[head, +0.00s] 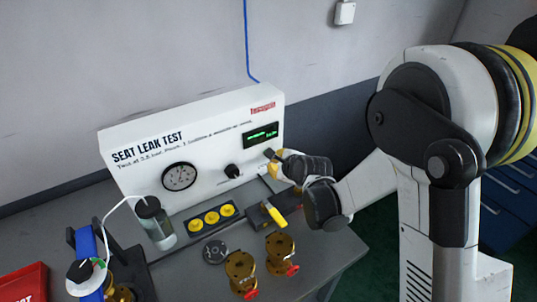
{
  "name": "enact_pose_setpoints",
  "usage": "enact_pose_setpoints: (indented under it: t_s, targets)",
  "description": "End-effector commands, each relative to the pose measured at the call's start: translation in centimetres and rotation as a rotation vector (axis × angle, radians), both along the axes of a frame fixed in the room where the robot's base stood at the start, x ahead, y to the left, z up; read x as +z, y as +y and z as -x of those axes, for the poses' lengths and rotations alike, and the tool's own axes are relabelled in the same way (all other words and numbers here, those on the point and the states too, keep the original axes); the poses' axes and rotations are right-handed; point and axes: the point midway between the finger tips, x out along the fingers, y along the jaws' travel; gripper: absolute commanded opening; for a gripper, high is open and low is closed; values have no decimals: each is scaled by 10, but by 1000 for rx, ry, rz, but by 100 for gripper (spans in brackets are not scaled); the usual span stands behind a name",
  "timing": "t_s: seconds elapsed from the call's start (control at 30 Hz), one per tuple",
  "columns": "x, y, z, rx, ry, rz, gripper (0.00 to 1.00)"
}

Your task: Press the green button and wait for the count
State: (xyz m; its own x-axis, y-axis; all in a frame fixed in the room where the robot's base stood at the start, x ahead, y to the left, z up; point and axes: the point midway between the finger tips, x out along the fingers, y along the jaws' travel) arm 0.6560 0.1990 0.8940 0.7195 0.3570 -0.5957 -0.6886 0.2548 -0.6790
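The white test panel (215,125), marked SEAT LEAK TEST, stands on the grey bench against the wall. Its small dark display (261,135) shows green characters too small to read. My gripper (270,155) is at the right side of the panel, just below the display. Its tip is very close to the panel face; I cannot tell whether it touches. No green button shows; that part of the panel is partly hidden by my gripper. I cannot make out whether the fingers are open or shut.
The panel also carries a round gauge (179,177) and a black knob (233,171). In front are a clear cup (157,228), a tray of yellow discs (211,217), a yellow-handled valve (272,214) and two brass valves (240,272). A red box (25,284) is at lower left.

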Motion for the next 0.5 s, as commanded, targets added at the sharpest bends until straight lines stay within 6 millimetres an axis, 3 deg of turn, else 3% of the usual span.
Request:
enact_pose_setpoints:
  t_s: [0.5]
  targets:
    - [0,2,-3,0,0,0,0]
